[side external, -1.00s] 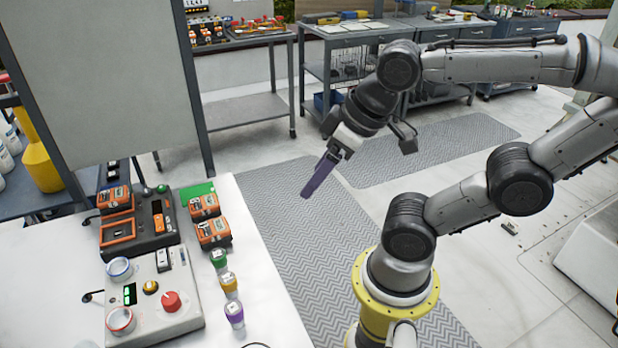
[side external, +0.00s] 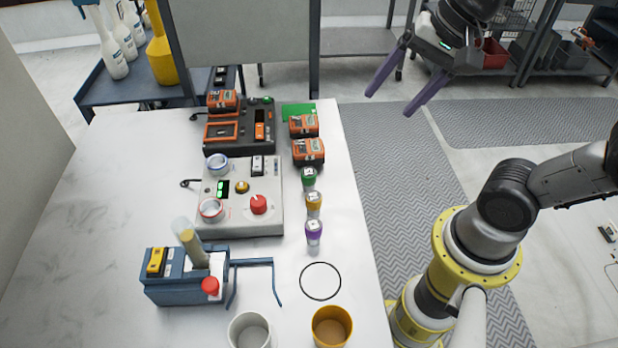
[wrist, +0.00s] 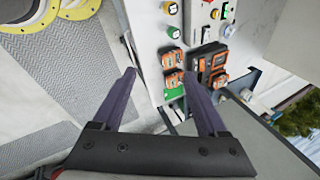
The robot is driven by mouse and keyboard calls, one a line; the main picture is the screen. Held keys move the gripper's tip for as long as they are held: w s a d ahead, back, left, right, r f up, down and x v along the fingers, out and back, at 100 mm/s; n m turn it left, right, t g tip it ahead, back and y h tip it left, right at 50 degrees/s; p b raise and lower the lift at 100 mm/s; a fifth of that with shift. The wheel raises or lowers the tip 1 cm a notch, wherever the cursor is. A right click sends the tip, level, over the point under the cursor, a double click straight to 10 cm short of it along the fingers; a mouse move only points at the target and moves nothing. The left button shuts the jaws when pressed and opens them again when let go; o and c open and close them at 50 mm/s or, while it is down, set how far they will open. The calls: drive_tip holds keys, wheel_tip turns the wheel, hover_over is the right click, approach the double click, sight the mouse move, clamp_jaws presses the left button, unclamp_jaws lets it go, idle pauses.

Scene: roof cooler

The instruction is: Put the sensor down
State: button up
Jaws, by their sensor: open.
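My gripper (side external: 388,105) is open and empty, with two purple fingers spread apart, in the air beyond the right edge of the white table (side external: 110,200). In the wrist view my gripper (wrist: 160,72) has nothing between its fingertips. I cannot tell which thing is the sensor. Three small capped vials stand in a row near the table's right edge: green (side external: 308,179), yellow (side external: 314,204) and purple (side external: 314,232). A grey control box (side external: 262,222) with a red knob is left of them. My gripper touches none of these.
Orange battery packs (side external: 308,152) and a dark charger (side external: 239,138) are at the table's far end, by a green pad (side external: 298,111). A blue device (side external: 185,291), a white cup (side external: 249,330) and a yellow cup (side external: 332,327) are nearer. A grey panel (side external: 240,30) stands behind.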

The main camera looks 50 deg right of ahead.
drive_tip(key=w+a+f+m+g+y, duration=0.1)
drive_tip(key=w+a+f+m+g, duration=0.15)
drive_tip(key=w+m, duration=0.5)
drive_tip(key=g, duration=0.2)
approach(309, 171)
drive_tip(key=shift+m+y, duration=0.3)
drive_tip(key=shift+m, duration=0.05)
wheel_tip(309, 171, down, 4)
drive_tip(key=shift+f, duration=0.2)
drive_tip(key=shift+a+x, duration=0.2)
drive_tip(key=shift+x, duration=1.3)
drive_tip(key=shift+a+x, duration=0.15)
drive_tip(key=shift+x, duration=1.4)
drive_tip(key=shift+r, duration=0.15)
clamp_jaws()
